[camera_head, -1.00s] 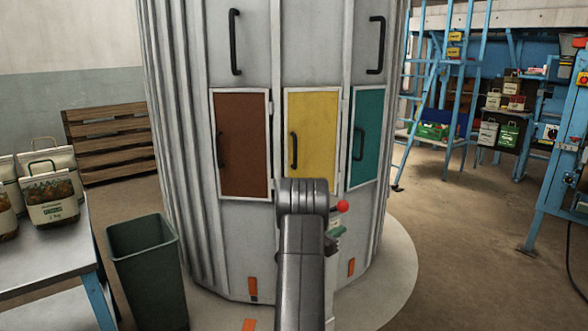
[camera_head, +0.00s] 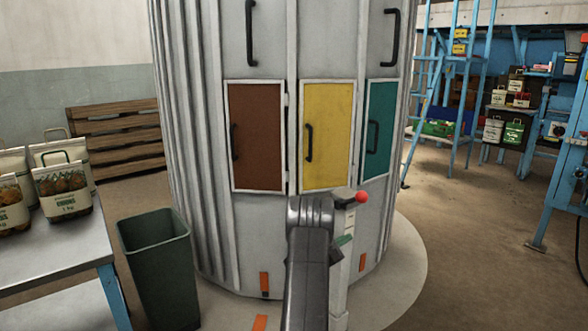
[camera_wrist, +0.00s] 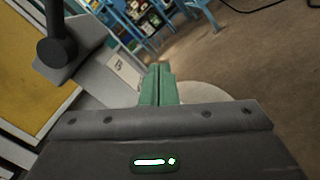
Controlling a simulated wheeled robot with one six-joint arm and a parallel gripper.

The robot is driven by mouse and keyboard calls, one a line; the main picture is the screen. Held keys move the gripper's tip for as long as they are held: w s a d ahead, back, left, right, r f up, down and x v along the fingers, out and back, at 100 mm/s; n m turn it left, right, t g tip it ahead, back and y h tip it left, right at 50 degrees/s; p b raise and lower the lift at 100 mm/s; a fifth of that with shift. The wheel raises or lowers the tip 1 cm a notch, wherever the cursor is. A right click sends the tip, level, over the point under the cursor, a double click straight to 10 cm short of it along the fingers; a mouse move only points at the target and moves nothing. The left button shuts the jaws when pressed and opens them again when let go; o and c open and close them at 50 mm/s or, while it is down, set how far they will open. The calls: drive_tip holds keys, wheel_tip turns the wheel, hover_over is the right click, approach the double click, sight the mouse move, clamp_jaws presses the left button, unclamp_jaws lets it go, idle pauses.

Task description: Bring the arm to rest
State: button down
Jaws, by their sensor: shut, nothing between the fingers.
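My arm (camera_head: 308,265) rises from the bottom centre of the head view, its bent joint in front of the drum below the yellow door. Its far end is mostly hidden behind the arm there. In the wrist view my gripper (camera_wrist: 158,85) shows two green fingers together, with nothing between them. They point over a grey post with a white label, which stands just left of them, and I cannot tell the gap.
The ribbed grey drum (camera_head: 265,215) has brown, yellow and teal doors. A post with a red knob (camera_head: 362,197) stands close right of my arm. A green bin (camera_head: 158,265) and a table (camera_head: 60,250) with sacks are left. Floor (camera_head: 480,250) is clear on the right.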

drive_tip(key=shift+a+f, duration=0.85)
drive_tip(key=shift+a, duration=0.2)
drive_tip(key=shift+s, duration=0.1)
